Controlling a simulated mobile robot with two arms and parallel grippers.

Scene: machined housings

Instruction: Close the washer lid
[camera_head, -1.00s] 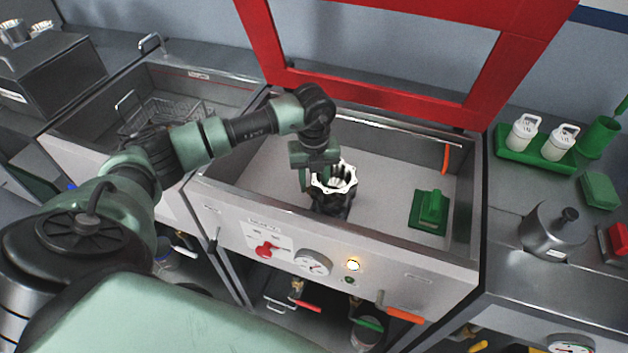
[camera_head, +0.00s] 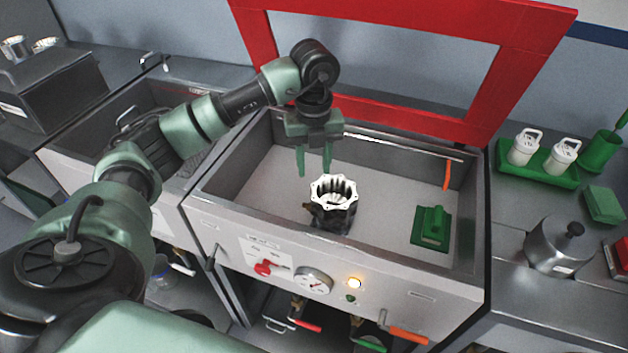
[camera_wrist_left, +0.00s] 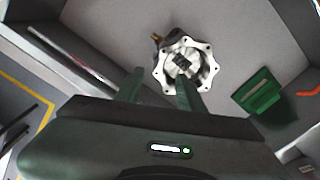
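The washer (camera_head: 400,262) is a grey open basin with a red-framed lid (camera_head: 388,105) raised upright at its back. A machined housing (camera_head: 333,203), dark with a white scalloped rim, stands inside the basin. My left gripper (camera_head: 314,174) is above the basin, just behind and above the housing, with its green fingers apart and nothing between them. In the left wrist view the fingers (camera_wrist_left: 160,86) are spread, and the housing (camera_wrist_left: 186,66) lies beyond them. My right gripper is in neither view.
A green block with a handle (camera_head: 431,228) sits in the basin's right side. An orange handle (camera_head: 447,175) hangs at the back right wall. A green tray with white canisters (camera_head: 540,168) and a metal pot (camera_head: 556,240) stand on the right counter. A second basin (camera_head: 80,165) is at left.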

